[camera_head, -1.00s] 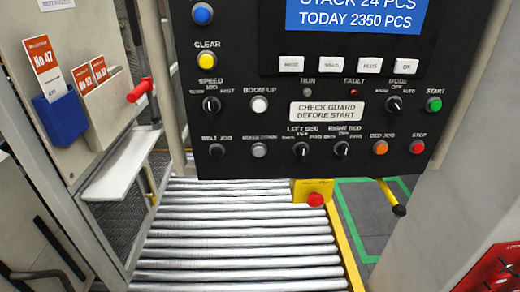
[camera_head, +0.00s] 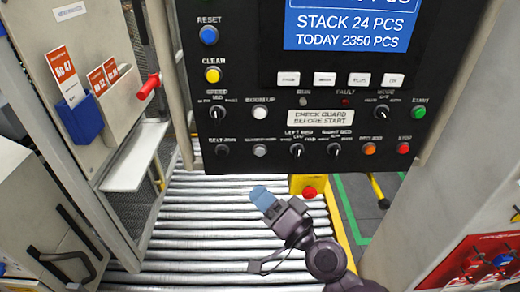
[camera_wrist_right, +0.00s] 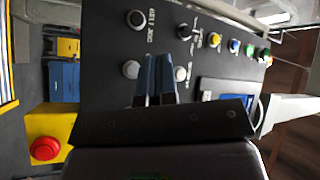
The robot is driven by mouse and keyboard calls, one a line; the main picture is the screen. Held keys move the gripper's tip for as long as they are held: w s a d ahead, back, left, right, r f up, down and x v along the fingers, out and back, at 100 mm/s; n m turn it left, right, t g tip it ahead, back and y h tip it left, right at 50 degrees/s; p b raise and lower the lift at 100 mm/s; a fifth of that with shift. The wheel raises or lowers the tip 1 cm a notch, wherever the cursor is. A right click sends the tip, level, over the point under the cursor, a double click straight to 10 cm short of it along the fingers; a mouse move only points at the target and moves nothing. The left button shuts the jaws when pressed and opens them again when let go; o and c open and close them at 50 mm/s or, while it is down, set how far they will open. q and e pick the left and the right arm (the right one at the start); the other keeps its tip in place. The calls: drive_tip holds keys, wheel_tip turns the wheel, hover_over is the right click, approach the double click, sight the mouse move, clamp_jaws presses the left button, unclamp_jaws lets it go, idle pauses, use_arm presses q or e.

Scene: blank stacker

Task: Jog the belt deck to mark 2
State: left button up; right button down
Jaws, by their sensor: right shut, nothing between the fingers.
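The black BELT JOG control (camera_head: 222,151) is at the lower left of the dark control panel (camera_head: 245,135). It also shows in the right wrist view (camera_wrist_right: 136,18). My right gripper (camera_head: 259,192) has blue fingertips and is shut and empty. In the head view it appears below the panel's lower edge, over the rollers. In the right wrist view its fingertips (camera_wrist_right: 157,62) overlap the panel face between a grey button and the white BOOM UP button; contact cannot be told. A roller bed (camera_head: 190,235) lies below the panel. I cannot make out a mark 2. My left gripper is not in view.
A yellow box with a red button (camera_head: 309,193) stands below the panel, right of my gripper. A red handle (camera_head: 148,86) and a pale shelf (camera_head: 135,157) are at the left. A grey column (camera_head: 450,190) stands at the right.

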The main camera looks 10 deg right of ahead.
sight(260, 152)
drive_tip(key=shift+w+d+b, duration=0.15)
drive_tip(key=shift+w+d, duration=0.15)
drive_tip(key=shift+w, duration=1.15)
drive_tip(key=shift+w+d+b, duration=0.1)
drive_tip(key=shift+w+d, duration=0.15)
drive_tip(key=shift+w, duration=1.15)
drive_tip(key=shift+w+d+b, duration=0.15)
drive_tip(key=shift+w+d, duration=0.15)
drive_tip(key=shift+w, duration=1.15)
drive_tip(key=shift+w, duration=0.15)
drive_tip(key=shift+w+d, duration=0.1)
drive_tip(key=shift+w, duration=0.2)
